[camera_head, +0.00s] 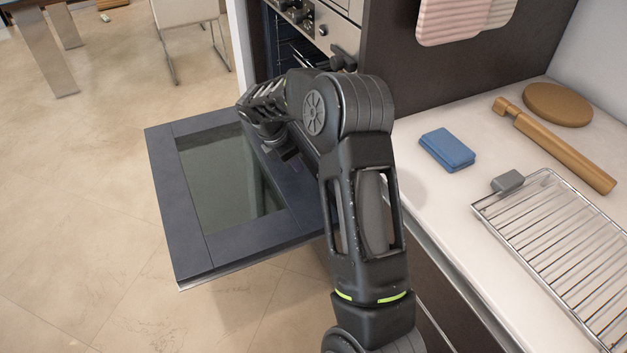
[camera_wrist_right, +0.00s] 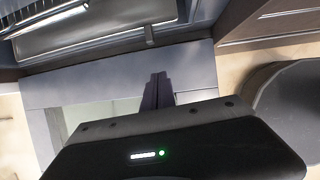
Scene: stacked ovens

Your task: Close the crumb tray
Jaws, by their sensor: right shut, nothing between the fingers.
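The oven door (camera_head: 155,170) hangs open and flat, with its dark glass facing up. My right gripper (camera_head: 285,152) is over the door near its hinge side, close to the oven opening, and is mostly hidden by my own arm. In the right wrist view my right gripper (camera_wrist_right: 157,88) is shut and empty, its fingers pointing toward the oven front. A grey metal tray-like panel (camera_wrist_right: 85,32) lies in the oven opening beyond the fingers; I cannot tell for certain that it is the crumb tray. My left gripper is not in view.
The counter (camera_head: 420,205) at the right holds a blue sponge (camera_head: 447,149), a wooden rolling pin (camera_head: 555,145), a round wooden board (camera_head: 557,104) and a wire rack (camera_head: 560,250). Pink towels (camera_head: 460,20) hang above.

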